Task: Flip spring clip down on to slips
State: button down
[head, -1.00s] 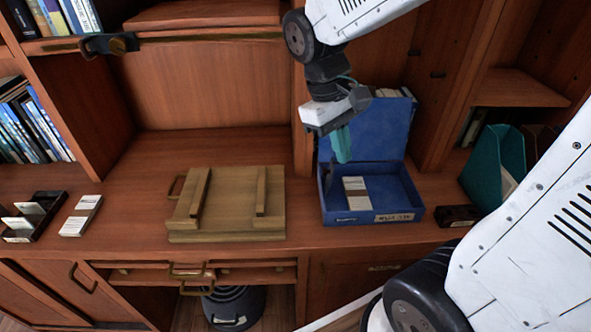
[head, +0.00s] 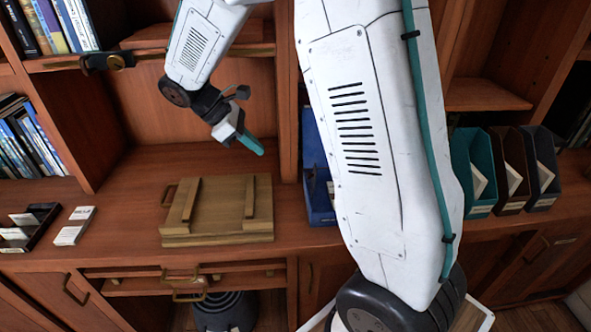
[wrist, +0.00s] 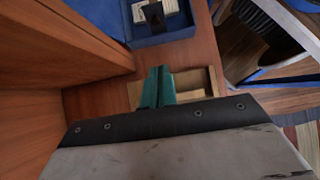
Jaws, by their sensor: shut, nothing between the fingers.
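The blue box (head: 318,180) is on the counter, largely hidden behind my arm in the head view. In the wrist view the box (wrist: 165,38) is at the top edge. It holds a pale stack of slips (wrist: 168,6) with a dark piece (wrist: 154,15) on it, perhaps the spring clip; its position is too small to tell. My gripper (head: 252,146) is shut and empty, above and behind the wooden board with two raised bars (head: 220,228), left of the box. Its teal fingers (wrist: 158,88) also show together in the wrist view.
A black tray (head: 28,228) and a white card stack (head: 74,226) lie at the left of the counter. Teal, brown and dark file holders (head: 478,172) stand at the right. A shelf edge with a dark bracket (head: 100,62) is at upper left. A black bin (head: 225,312) is below.

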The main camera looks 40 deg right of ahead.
jog(key=s+d+r+x, duration=0.1)
jog(key=x, duration=1.2)
jog(key=shift+d+r, duration=0.4)
jog(key=shift+r, duration=0.05)
jog(key=shift+s, duration=0.15)
